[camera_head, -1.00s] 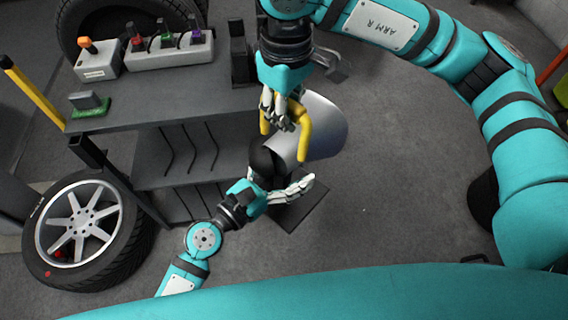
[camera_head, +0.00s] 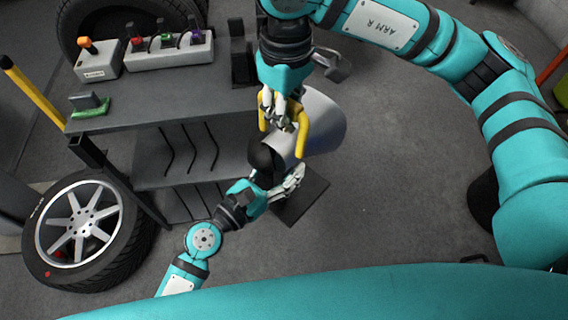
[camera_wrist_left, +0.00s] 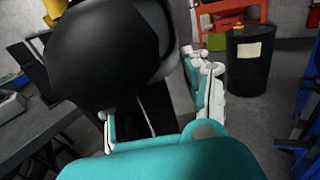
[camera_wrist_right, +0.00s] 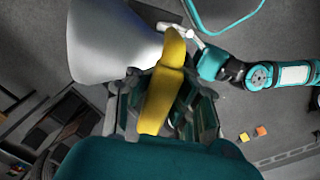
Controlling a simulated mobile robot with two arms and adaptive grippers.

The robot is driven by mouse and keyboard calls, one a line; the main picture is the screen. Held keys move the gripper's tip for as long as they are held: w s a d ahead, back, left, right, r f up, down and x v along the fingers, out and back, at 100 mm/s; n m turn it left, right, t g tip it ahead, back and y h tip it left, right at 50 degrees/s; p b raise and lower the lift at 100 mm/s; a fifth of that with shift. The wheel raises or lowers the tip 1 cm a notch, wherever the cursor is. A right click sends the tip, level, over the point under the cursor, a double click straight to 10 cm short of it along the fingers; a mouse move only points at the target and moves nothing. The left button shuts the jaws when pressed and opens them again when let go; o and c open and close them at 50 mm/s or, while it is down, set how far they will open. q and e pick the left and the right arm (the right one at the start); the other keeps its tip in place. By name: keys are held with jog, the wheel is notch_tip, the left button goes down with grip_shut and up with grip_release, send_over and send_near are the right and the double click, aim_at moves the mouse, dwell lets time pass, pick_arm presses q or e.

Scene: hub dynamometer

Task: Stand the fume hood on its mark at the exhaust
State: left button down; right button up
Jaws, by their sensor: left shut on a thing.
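The fume hood is a silver-grey cone (camera_head: 320,122) with yellow handles (camera_head: 303,130) and a dark round neck (camera_head: 265,160). It is off the floor, its wide end to the right. My left gripper (camera_head: 282,186) is shut on the dark neck from below; the neck fills the left wrist view (camera_wrist_left: 100,50). My right gripper (camera_head: 278,122) is above, its fingers around a yellow handle. In the right wrist view the handle (camera_wrist_right: 160,95) lies between the fingers, which look spread. I cannot make out the exhaust mark.
A dark flat plate (camera_head: 306,200) lies on the floor below the hood. A grey bench (camera_head: 150,105) with a switch box (camera_head: 160,52) stands left, and a wheel (camera_head: 85,235) leans near its leg. A black drum (camera_wrist_left: 250,60) stands beyond. Floor to the right is clear.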

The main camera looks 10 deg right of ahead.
jog(key=o, duration=0.6)
jog(key=shift+o, duration=0.2)
